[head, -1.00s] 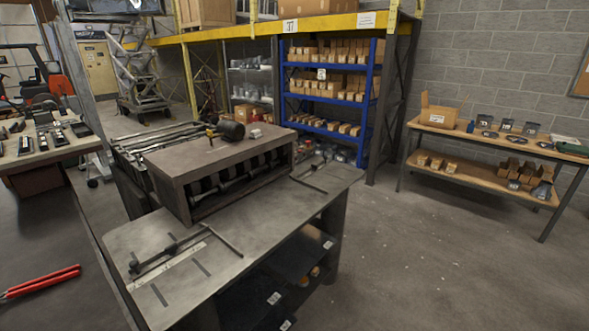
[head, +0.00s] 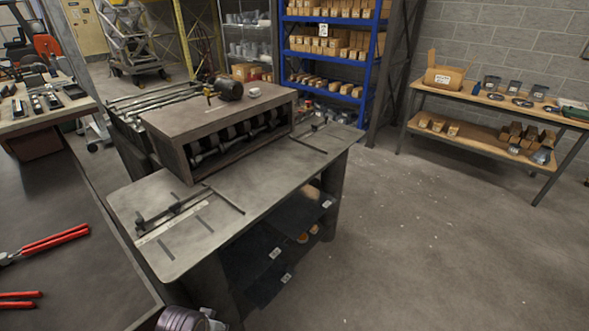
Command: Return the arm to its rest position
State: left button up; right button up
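Neither of my arms shows clearly in the head view, and neither gripper is in view. A ridged, dark purplish-grey round thing (head: 183,319) is cut off by the bottom edge, and I cannot tell what it is. Red-handled pliers or snips (head: 52,242) lie on the dark bench top (head: 45,195) at the left. A second pair of red handles (head: 18,300) shows below them at the left edge.
A grey metal workbench (head: 215,225) with a boxed roller machine (head: 215,120) stands ahead. A bench with tools (head: 45,122) is at the far left. Blue shelving (head: 330,85) and a wooden table (head: 490,100) stand behind. Floor at the right (head: 430,240) is clear.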

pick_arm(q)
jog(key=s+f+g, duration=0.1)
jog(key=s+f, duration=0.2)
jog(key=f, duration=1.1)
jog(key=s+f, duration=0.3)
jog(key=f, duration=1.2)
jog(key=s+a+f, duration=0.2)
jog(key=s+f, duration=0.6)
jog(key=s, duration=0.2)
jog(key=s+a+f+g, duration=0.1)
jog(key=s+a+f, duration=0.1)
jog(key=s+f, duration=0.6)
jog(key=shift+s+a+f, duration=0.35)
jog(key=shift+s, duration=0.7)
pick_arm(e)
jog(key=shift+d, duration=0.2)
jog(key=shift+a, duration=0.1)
